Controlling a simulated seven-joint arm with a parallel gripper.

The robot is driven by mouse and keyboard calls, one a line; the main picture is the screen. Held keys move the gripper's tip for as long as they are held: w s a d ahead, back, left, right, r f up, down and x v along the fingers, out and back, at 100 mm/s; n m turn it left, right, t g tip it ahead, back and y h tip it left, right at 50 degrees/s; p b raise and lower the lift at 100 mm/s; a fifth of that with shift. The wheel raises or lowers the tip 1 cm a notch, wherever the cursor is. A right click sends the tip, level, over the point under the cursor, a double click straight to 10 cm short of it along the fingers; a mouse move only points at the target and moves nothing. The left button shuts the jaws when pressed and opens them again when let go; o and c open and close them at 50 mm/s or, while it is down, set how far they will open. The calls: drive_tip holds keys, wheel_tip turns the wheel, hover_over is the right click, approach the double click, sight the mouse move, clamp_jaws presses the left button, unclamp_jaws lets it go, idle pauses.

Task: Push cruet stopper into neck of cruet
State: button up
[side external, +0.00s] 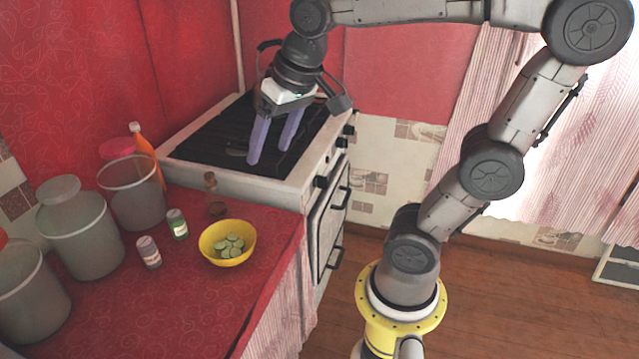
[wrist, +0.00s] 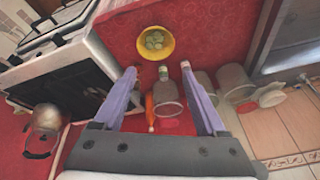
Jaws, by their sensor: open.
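A small glass bottle with brown at its base (side external: 217,208) and a brown cork-like top (side external: 210,178) stands on the red counter by the stove in the side view. It appears to be the cruet with its stopper. The picture is too small to tell how deep the stopper sits in the neck. I cannot make the cruet out clearly in the wrist view; my left-hand finger may hide it. My gripper (side external: 270,153) is open and empty, fingers pointing down, above the stove and to the right of the cruet. It also shows in the wrist view (wrist: 158,69).
A yellow bowl of green slices (side external: 228,258) and two small labelled jars (side external: 177,224) (side external: 149,252) stand near the cruet. Larger jars (side external: 80,242) and an orange bottle (side external: 146,150) stand at left. The stove (side external: 230,180) adjoins the counter. A kettle (wrist: 43,125) shows in the wrist view.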

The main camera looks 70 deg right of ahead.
drive_tip(key=s+a+f+n+t, duration=0.1)
drive_tip(key=s+f+n, duration=0.3)
drive_tip(key=s, duration=0.5)
drive_tip(key=shift+a+f, duration=0.45)
drive_tip(key=shift+f, duration=0.2)
